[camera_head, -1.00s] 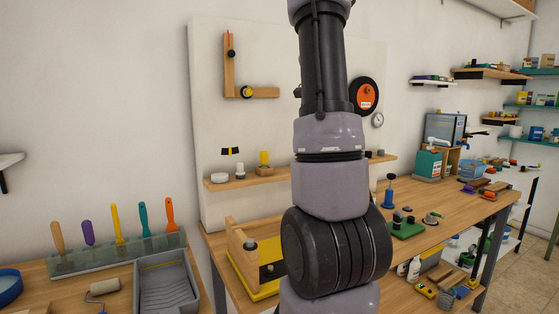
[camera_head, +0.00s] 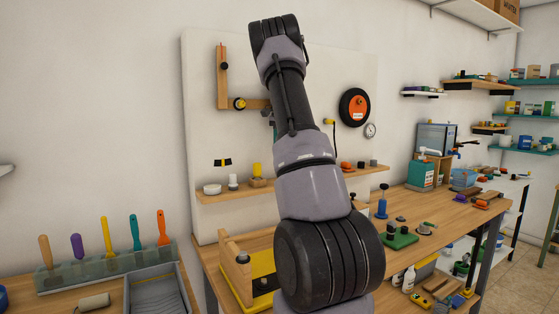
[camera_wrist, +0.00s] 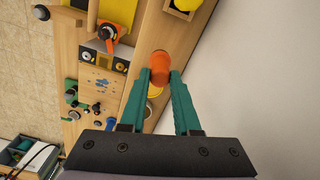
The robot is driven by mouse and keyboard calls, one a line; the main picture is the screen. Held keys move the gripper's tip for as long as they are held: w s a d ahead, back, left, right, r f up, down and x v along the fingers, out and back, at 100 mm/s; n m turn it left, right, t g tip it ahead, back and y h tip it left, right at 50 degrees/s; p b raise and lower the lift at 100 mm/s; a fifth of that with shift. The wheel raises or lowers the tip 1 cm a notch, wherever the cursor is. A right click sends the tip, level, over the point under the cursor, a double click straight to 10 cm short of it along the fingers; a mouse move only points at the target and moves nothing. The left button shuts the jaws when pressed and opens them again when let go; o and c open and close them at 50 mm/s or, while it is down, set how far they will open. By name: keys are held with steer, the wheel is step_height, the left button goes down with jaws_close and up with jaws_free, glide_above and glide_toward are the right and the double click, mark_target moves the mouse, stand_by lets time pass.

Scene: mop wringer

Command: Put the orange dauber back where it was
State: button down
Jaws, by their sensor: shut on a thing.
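My gripper (camera_wrist: 160,80), with teal fingers, is shut on the orange dauber (camera_wrist: 160,60), a short rounded orange piece held at the fingertips in the wrist view. A wooden shelf lies below it, and a round yellow thing (camera_wrist: 155,91) shows partly behind the dauber and fingers. How far the dauber is above the shelf is unclear. In the head view, my arm hides most of the gripper and the held dauber cannot be made out. The wall shelf (camera_head: 222,194) there runs behind my arm.
The shelf carries a white disc (camera_head: 212,189), a yellow piece on a wooden block (camera_head: 257,175) and orange pieces (camera_head: 346,167). Below is a workbench (camera_head: 425,207) with tools. A rack of colored scrapers (camera_head: 90,276) stands at left. White wall closely borders the shelf.

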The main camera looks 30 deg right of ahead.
step_height(320, 180, down, 4)
steer(key=shift+r, duration=0.1)
steer(key=shift+w+f, duration=0.2)
steer(key=shift+f, duration=0.05)
steer(key=shift+f, duration=0.15)
steer(key=c, duration=0.6)
jaws_free()
steer(key=shift+c, duration=0.2)
